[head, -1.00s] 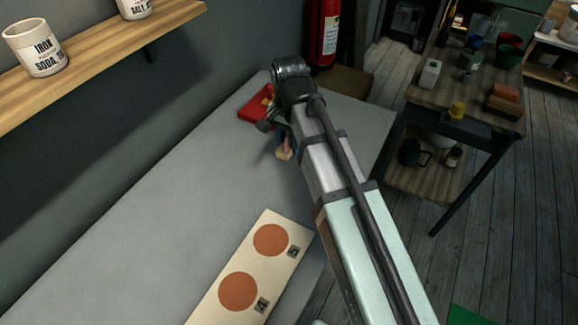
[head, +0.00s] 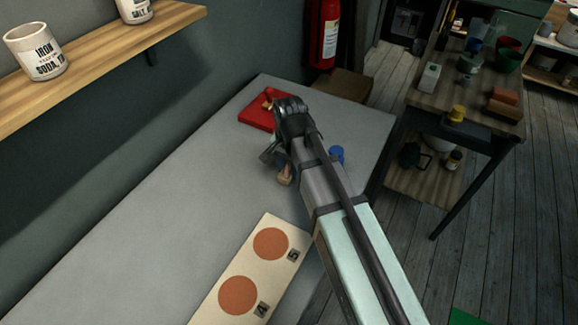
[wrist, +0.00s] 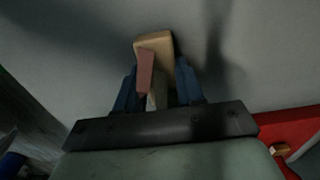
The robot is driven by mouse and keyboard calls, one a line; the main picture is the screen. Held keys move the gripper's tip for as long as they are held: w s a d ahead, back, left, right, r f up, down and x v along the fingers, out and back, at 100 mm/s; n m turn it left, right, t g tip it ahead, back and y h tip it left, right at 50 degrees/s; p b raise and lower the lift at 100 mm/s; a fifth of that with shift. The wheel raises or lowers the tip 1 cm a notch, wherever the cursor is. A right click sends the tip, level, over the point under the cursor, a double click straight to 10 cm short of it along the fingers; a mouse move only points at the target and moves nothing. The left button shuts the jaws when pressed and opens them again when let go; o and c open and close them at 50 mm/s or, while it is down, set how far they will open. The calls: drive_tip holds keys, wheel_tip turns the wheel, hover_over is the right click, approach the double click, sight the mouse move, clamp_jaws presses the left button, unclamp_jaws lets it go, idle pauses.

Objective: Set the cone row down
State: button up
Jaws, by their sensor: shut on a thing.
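The cone row (head: 285,177) is a small tan bar with a pinkish cone and a greyish cone on it; the wrist view shows it more clearly (wrist: 153,43). My gripper (wrist: 157,88) is shut on it, with a blue finger on each side. In the head view my gripper (head: 279,165) is over the grey table (head: 190,200), partly hidden by my own wrist. I cannot tell whether the bar touches the table top.
A red tray (head: 254,112) with a small tan piece lies behind my wrist. A blue object (head: 337,153) stands right of my arm. A cream board (head: 216,317) with terracotta discs marked 4 and 5 lies nearer. The table's left part is clear.

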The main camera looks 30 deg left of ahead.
sight(289, 166)
drive_tip(key=shift+f, duration=0.1)
drive_tip(key=o, duration=1.1)
wheel_tip(289, 166, up, 12)
drive_tip(key=shift+r, duration=0.15)
idle(0.6)
